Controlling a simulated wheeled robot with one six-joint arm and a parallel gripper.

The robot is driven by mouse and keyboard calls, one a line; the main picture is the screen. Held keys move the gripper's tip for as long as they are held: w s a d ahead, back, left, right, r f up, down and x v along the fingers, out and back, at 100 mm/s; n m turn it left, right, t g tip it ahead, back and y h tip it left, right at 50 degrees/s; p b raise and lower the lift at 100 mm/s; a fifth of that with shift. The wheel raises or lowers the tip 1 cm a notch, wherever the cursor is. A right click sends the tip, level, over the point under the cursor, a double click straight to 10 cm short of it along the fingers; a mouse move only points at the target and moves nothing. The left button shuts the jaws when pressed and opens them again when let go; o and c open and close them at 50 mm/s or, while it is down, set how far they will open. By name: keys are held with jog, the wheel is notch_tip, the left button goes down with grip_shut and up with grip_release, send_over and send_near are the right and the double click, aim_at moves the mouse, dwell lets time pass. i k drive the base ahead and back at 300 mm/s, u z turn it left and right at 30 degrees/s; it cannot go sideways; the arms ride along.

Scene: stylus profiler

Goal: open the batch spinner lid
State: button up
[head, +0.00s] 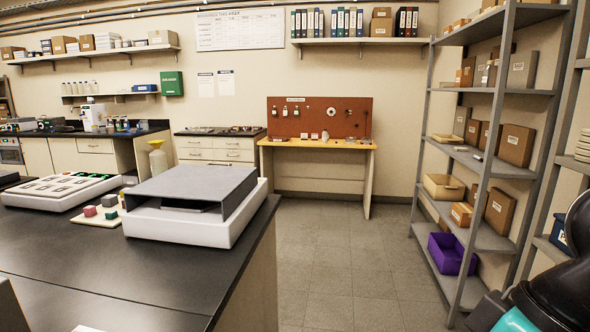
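A low instrument with a white base (200,228) and a grey box-like cover (195,186) stands on the black bench, left of centre. The cover's top is flat and its near front has a dark opening with a plate inside. No label shows, so I cannot tell whether this is the batch spinner. No other thing in view is clearly a spinner lid. My gripper is not in view; only a black and teal part of my arm shows at the bottom right, well away from the instrument.
The black bench (100,285) has clear space in front of the instrument. A white tray unit (55,190) and coloured blocks (100,207) sit left of it. Open floor (335,255) lies between the bench and the grey shelving (484,190), which holds a purple bin (450,254).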

aim_at(230, 186)
jog(key=z, duration=0.2)
jog(key=i, duration=5.4)
jog(key=u, duration=4.05)
